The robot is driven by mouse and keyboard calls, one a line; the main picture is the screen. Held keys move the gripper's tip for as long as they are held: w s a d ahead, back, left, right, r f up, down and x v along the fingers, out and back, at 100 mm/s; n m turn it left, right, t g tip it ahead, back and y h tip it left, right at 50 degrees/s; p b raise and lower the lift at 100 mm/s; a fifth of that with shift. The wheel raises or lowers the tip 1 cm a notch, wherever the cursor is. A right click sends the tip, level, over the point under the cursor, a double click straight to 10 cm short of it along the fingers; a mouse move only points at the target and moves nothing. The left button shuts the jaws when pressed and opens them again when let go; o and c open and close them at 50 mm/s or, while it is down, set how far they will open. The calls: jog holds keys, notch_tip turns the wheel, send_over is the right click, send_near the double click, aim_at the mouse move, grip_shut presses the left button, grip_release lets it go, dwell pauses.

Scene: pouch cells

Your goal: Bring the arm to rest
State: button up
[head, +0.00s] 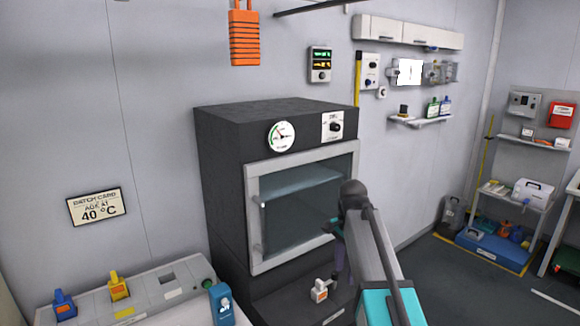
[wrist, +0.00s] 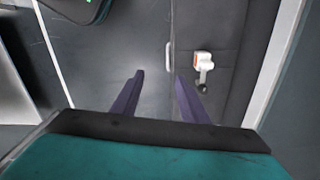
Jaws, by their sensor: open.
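My arm reaches up from the bottom right of the head view, in front of the dark oven (head: 222,165) with its glass door. My gripper (wrist: 158,88) shows in the wrist view as two purple fingers held apart, with nothing between them. In the head view the gripper is mostly hidden by my own arm. The oven door (head: 300,205) looks closed, and a shelf shows behind its glass.
A white and orange device (head: 320,291) sits low below the oven door; it also shows in the wrist view (wrist: 203,62). A bench panel (head: 150,290) with blue and yellow items is at lower left. Shelves (head: 515,193) stand at right, with open floor before them.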

jog(key=s+f+g, duration=0.2)
jog(key=s+f, duration=0.3)
jog(key=f, duration=0.5)
jog(key=s+f+g, duration=0.1)
jog(key=s+f, duration=0.4)
jog(key=f, duration=0.6)
jog(key=s+f+g, duration=0.2)
jog(key=s+f, duration=0.3)
jog(key=f, duration=0.5)
jog(key=s+f+n, duration=0.6)
jog(key=s+f, duration=0.4)
jog(key=s, duration=0.3)
jog(key=s+f+n, duration=0.7)
jog(key=s+f, duration=0.4)
jog(key=s, duration=0.3)
jog(key=shift+d+g, duration=0.25)
jog(key=shift+g, duration=0.15)
